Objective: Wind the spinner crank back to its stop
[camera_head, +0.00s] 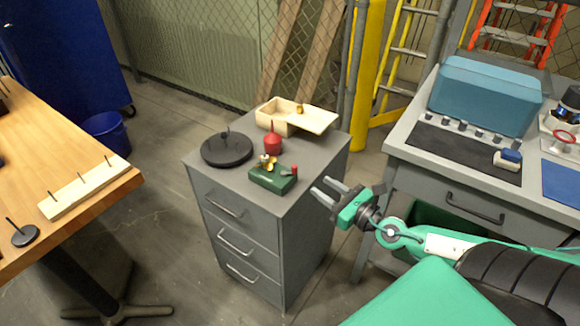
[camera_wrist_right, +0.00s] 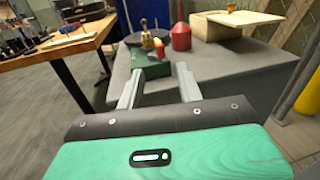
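The spinner is a small dark green box (camera_head: 271,179) with brass parts (camera_head: 267,160) on top. It stands near the front right corner of the grey drawer cabinet (camera_head: 262,209). A red crank knob (camera_head: 294,170) shows at its right end. In the right wrist view the green box (camera_wrist_right: 152,68) and red knob (camera_wrist_right: 159,47) lie beyond the fingers. My right gripper (camera_head: 328,192) is open and empty, to the right of the cabinet and apart from the spinner. In the wrist view its two fingers (camera_wrist_right: 157,84) are spread. My left gripper is not in view.
On the cabinet top are a black round base (camera_head: 226,150), a red funnel-shaped piece (camera_head: 272,144) and a wooden box with a lid (camera_head: 297,116). A wooden table (camera_head: 60,150) stands left. A grey workbench (camera_head: 400,135) stands right. Open floor lies between table and cabinet.

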